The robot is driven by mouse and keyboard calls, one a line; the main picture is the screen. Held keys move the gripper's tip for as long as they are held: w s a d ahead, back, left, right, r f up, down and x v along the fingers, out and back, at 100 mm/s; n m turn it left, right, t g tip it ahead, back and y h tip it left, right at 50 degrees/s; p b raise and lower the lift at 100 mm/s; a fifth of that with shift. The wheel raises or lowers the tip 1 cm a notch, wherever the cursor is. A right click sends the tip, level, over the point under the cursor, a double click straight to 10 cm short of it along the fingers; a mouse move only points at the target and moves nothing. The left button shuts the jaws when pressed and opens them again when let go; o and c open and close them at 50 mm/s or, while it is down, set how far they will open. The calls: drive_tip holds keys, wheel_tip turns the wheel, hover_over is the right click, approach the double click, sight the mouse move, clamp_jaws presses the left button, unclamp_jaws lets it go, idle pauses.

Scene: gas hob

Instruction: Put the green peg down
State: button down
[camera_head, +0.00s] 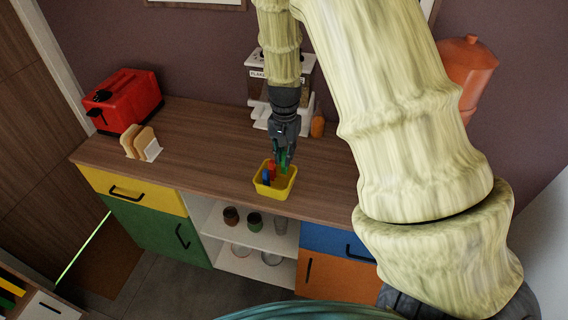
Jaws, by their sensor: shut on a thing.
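The green peg (284,166) is upright between the fingers of my gripper (284,156), over the right part of a small yellow tray (276,192) on the wooden counter. The gripper points down and is shut on the peg. A red peg (271,168) and a blue peg (266,177) stand in the tray, left of the green one. I cannot tell whether the green peg's lower end touches the tray floor.
A red toaster (122,100) and a rack with bread (141,143) stand on the counter's left. A cereal dispenser (256,72) is behind my gripper, with a small orange-brown object (318,126) beside it. The counter left of the tray (205,150) is clear. Jars (231,216) are on the shelf below.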

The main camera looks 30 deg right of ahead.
drive_tip(key=shift+w+f, duration=0.15)
drive_tip(key=shift+f, duration=0.1)
drive_tip(key=shift+s+f, duration=0.2)
drive_tip(key=shift+s, duration=0.2)
drive_tip(key=shift+s+f+p, duration=0.1)
drive_tip(key=shift+f+p, duration=0.2)
drive_tip(key=shift+f, duration=0.05)
drive_tip(key=f, duration=0.2)
drive_tip(key=shift+w+f+p, duration=0.3)
drive_tip(key=shift+f+p, duration=0.05)
drive_tip(key=shift+f, duration=0.05)
drive_tip(key=shift+s+d, duration=0.1)
drive_tip(key=shift+s, duration=0.05)
drive_tip(key=c, duration=1.7)
unclamp_jaws()
drive_tip(key=shift+f, duration=0.15)
